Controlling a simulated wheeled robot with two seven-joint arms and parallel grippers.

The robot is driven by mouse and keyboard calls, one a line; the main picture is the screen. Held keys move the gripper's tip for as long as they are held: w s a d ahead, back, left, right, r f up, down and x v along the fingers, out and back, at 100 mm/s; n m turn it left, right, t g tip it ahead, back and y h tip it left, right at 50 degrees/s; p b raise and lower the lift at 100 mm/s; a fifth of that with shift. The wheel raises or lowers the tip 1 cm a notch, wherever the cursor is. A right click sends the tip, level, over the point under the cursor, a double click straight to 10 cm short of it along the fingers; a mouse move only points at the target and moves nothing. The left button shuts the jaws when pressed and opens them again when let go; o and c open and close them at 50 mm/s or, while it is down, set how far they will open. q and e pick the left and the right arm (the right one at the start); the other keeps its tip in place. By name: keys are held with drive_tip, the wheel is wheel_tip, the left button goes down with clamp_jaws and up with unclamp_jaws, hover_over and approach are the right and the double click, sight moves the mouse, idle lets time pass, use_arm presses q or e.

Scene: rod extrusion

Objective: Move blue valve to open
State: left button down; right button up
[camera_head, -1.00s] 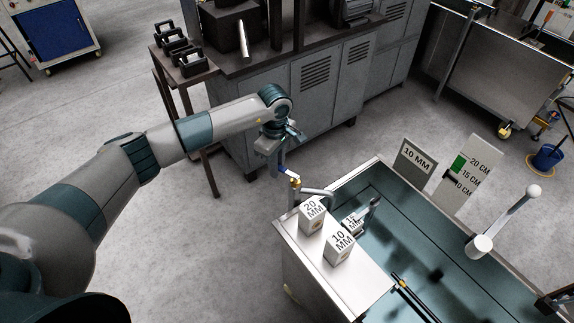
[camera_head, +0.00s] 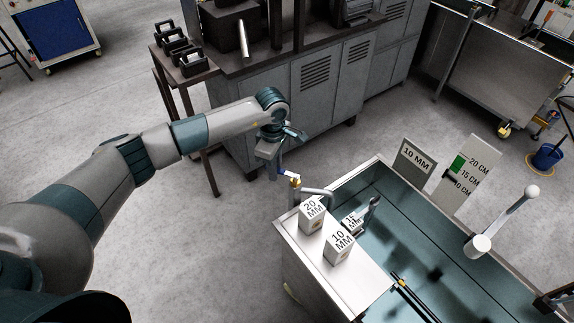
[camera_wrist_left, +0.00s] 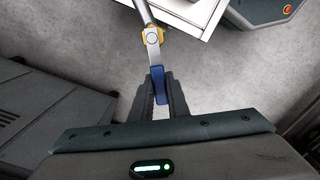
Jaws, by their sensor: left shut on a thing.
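The blue valve handle (camera_wrist_left: 158,84) extends from a yellow valve body (camera_wrist_left: 152,35) on a grey pipe in the left wrist view. In the head view the yellow valve body (camera_head: 294,181) sits beside the white machine's back left corner, with the blue handle (camera_head: 287,173) running up and left from it. My left gripper (camera_head: 278,166) reaches it from above. In the left wrist view the fingers of my left gripper (camera_wrist_left: 160,88) are closed around the end of the blue handle. My right gripper is not in view.
The white machine (camera_head: 350,288) carries blocks marked 20 MM (camera_head: 312,214) and 10 MM (camera_head: 339,246) and a teal trough (camera_head: 430,240). A grey cabinet (camera_head: 316,90) stands behind my left gripper. Open floor (camera_head: 190,270) lies left of the machine.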

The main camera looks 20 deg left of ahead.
use_arm(q)
drive_tip(key=shift+s+n, duration=0.55)
drive_tip(key=shift+n, duration=0.35)
drive_tip(key=shift+s+n+p, duration=0.5)
drive_tip(key=shift+s+n, duration=0.1)
drive_tip(key=shift+n, duration=0.4)
drive_tip(key=shift+s+d+n+p, duration=0.25)
drive_tip(key=shift+s+n, duration=0.3)
drive_tip(key=shift+n, duration=0.45)
